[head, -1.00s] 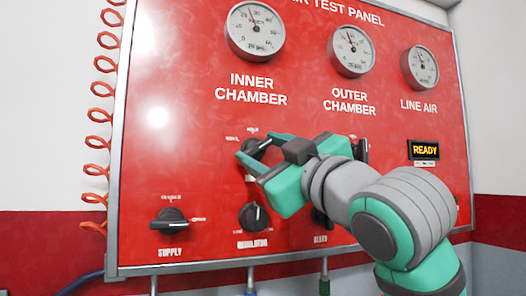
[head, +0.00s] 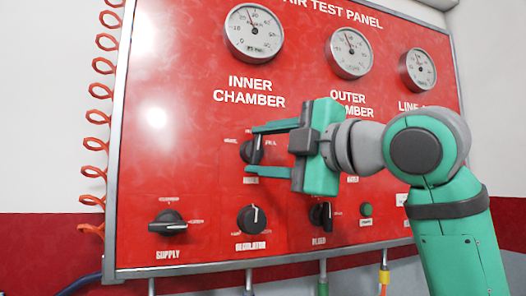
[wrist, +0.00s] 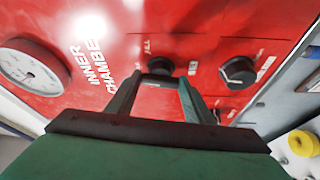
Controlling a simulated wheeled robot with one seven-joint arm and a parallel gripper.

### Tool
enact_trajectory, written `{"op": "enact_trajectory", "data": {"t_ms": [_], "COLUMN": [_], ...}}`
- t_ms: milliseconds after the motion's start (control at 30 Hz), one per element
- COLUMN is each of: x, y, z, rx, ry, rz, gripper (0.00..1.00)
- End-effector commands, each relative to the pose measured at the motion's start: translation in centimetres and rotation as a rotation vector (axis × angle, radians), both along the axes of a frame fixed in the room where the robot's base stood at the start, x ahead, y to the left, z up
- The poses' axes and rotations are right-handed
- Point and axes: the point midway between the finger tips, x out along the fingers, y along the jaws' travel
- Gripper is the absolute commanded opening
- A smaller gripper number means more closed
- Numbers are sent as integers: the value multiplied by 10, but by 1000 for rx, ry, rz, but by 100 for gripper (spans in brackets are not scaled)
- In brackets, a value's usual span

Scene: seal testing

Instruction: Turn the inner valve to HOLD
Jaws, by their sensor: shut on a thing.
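The inner valve knob (head: 252,151) is black and sits on the red panel below the INNER CHAMBER label. Its handle stands close to upright in the head view, the top leaning slightly right; the small position words around it are too blurred to read surely. My gripper (head: 250,150) comes from the right, one finger above the knob and one below, shut on it. In the wrist view the knob (wrist: 160,66) shows between the fingertips (wrist: 160,79). My gripper hides the outer valve.
Below are the supply knob (head: 169,221), regulator knob (head: 251,219) and another black knob (head: 320,215), with a green button (head: 366,210). Gauges (head: 253,36) line the top. A red coiled hose (head: 97,117) hangs left of the panel.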

Motion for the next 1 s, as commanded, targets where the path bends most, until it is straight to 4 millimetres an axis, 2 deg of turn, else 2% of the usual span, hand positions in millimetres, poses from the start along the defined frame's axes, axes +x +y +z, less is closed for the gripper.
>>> {"op": "enact_trajectory", "data": {"t_ms": [333,867,900,967,1000], "x": [0,0,0,0,0], "y": [0,0,0,0,0], "z": [1,0,0,0,0], "rx": [-135,-158,-158,-158,-158], "ry": [-43,-49,-49,-48,-49], "rz": [1,0,0,-1,0], "gripper": [24,24,49,64,66]}}
